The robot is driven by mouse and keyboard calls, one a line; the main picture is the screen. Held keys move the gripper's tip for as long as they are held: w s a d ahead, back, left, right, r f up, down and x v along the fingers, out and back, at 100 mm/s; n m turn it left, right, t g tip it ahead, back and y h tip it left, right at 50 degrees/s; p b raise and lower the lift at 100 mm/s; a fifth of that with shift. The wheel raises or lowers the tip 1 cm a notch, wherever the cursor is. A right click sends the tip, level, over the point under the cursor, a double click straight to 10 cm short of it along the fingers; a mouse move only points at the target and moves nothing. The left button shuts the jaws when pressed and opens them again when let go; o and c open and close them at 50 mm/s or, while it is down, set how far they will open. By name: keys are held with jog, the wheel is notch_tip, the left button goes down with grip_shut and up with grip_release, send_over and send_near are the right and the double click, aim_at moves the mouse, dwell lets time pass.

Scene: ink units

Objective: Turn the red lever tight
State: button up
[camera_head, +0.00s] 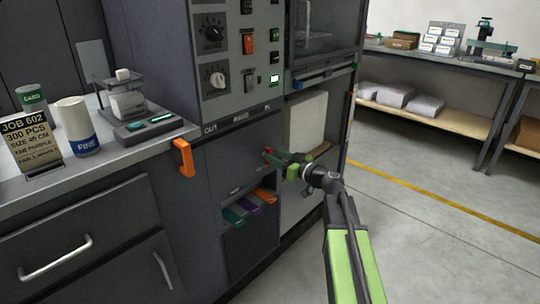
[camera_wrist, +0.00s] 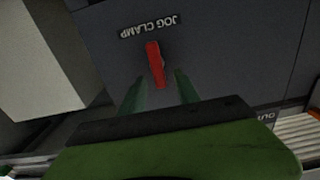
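The red lever (camera_wrist: 156,64) sits on a dark grey machine panel (camera_head: 225,150) under a label that reads "JOG CLAMP", upside down in the wrist view. It stands close to upright in that view, slightly tilted. In the head view only a small red part of the lever (camera_head: 268,151) shows beside my fingertips. My gripper (camera_wrist: 160,88) is open, its two green fingers apart, with the lever's lower end between or just beyond the tips. I cannot tell whether they touch it. My gripper (camera_head: 274,156) also shows in the head view, pointing left at the panel.
An orange handle (camera_head: 182,158) juts from the counter edge to the left. Below the lever is an open slot unit with green, purple and orange pieces (camera_head: 249,206). A control panel with knobs (camera_head: 214,75) is above. Open floor (camera_head: 440,220) lies to the right.

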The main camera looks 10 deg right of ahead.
jog(key=shift+x, duration=0.95)
